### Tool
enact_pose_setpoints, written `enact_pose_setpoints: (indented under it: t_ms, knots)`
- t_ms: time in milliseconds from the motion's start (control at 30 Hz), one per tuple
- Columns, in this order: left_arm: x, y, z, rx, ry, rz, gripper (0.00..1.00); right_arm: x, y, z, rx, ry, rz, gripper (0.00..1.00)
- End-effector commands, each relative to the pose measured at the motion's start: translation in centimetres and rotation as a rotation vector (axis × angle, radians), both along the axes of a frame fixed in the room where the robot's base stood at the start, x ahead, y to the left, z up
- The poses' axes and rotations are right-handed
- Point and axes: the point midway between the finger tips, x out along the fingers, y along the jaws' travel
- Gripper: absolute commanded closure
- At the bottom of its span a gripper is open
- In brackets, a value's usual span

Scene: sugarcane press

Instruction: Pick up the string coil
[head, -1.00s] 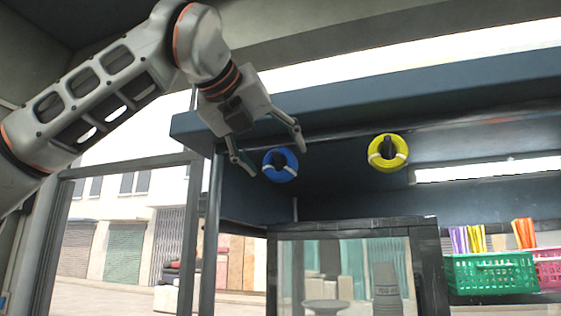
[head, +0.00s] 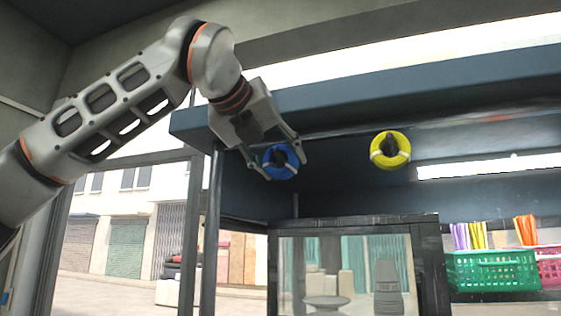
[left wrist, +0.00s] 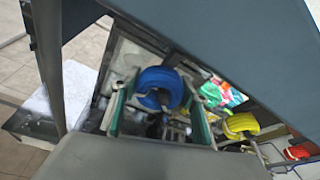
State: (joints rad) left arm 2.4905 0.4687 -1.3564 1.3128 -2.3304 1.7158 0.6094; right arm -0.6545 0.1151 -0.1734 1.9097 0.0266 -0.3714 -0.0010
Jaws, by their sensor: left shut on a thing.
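A blue string coil (head: 281,162) with white ties hangs on a dark peg under the dark blue overhead beam. A yellow string coil (head: 390,150) hangs on another peg to its right. My left gripper (head: 280,163) is around the blue coil, one finger on each side, and is shut on it. In the left wrist view the blue coil (left wrist: 160,88) sits between the two green-edged fingers, and the yellow coil (left wrist: 241,125) is off to the right. My right gripper is not in view.
The dark blue beam (head: 440,95) runs just above the coils. A glass-fronted cabinet (head: 345,222) stands below. A green basket (head: 492,272) and a pink basket (head: 550,270) with colored straws stand at the right. A metal post (head: 211,230) rises at the left.

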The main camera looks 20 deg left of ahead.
Motion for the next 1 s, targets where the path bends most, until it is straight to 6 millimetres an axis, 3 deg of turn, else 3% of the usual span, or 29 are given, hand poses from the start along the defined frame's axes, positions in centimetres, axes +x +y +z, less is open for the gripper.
enact_pose_setpoints:
  t_ms: [300,467,767,1000]
  knots:
    - [0.0,0.0,1.6,-0.001,-0.002,0.001,0.75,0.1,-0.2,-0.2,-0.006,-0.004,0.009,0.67]
    - [-3.0,0.4,1.4,0.001,-0.006,-0.001,0.75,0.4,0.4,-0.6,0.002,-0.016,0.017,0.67]
    - [-9.2,1.3,1.4,0.0,-0.005,0.001,0.75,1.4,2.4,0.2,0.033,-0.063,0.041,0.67]
    - [-14.3,2.0,1.4,0.001,-0.004,0.0,0.75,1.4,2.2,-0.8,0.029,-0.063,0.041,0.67]
